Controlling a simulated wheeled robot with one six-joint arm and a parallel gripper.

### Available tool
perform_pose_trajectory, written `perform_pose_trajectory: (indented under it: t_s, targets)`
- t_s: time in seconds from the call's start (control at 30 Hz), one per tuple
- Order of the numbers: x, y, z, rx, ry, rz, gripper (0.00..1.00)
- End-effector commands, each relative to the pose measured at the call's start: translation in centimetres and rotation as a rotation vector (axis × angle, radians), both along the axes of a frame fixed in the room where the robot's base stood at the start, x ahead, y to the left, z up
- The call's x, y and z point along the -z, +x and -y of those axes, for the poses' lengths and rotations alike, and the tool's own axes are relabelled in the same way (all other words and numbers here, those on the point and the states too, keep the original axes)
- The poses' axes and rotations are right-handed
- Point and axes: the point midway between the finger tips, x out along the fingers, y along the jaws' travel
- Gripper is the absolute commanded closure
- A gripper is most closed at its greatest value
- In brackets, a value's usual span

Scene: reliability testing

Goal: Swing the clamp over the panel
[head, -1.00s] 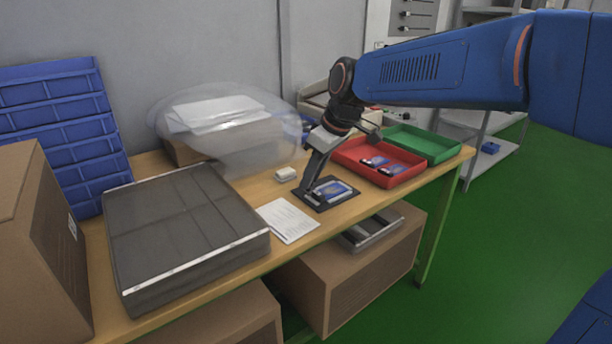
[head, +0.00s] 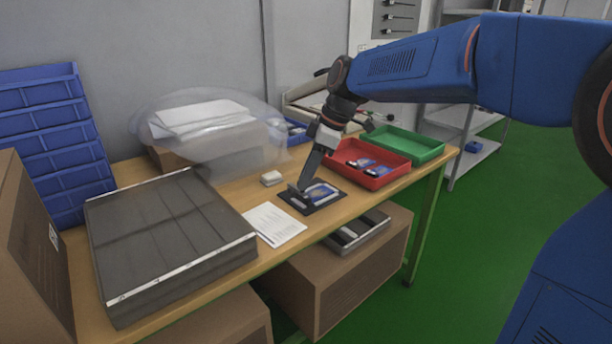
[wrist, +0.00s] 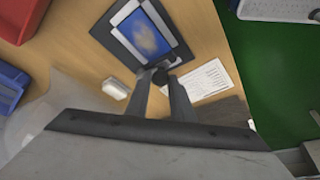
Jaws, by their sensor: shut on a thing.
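The panel (head: 321,192), a blue screen with a pale frame, lies in a dark fixture (head: 330,207) on the wooden table. It also shows in the wrist view (wrist: 148,38), near the top. My gripper (head: 303,189) reaches down at the panel's left side. In the wrist view, its two fingers (wrist: 161,78) are shut on the small dark clamp (wrist: 159,75) at the panel's near edge. The fingers hide part of the clamp, so I cannot tell how far it lies over the panel.
A red tray (head: 341,170) with panels and an empty green tray (head: 405,138) stand behind the fixture. A small white block (head: 271,178), a paper sheet (head: 275,226) and a large grey case (head: 165,235) lie to the left. The table's front edge is close.

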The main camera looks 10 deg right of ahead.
Motion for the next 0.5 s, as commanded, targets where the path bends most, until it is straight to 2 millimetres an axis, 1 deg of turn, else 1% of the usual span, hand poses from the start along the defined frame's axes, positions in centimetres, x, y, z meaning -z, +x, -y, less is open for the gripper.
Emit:
perform_pose_trajectory:
  t_s: [0.23,0.27,0.3,0.33,0.5]
  targets:
    - [-0.04,0.08,0.04,0.001,0.0,0.003,1.0]
    - [-0.04,0.08,0.04,0.001,0.0,0.003,0.74]
    - [-0.04,0.08,0.05,0.001,0.0,0.003,0.64]
    - [-0.04,0.07,0.05,0.001,-0.001,0.003,0.6]
    - [-0.02,0.04,0.04,0.002,-0.001,0.001,0.6]
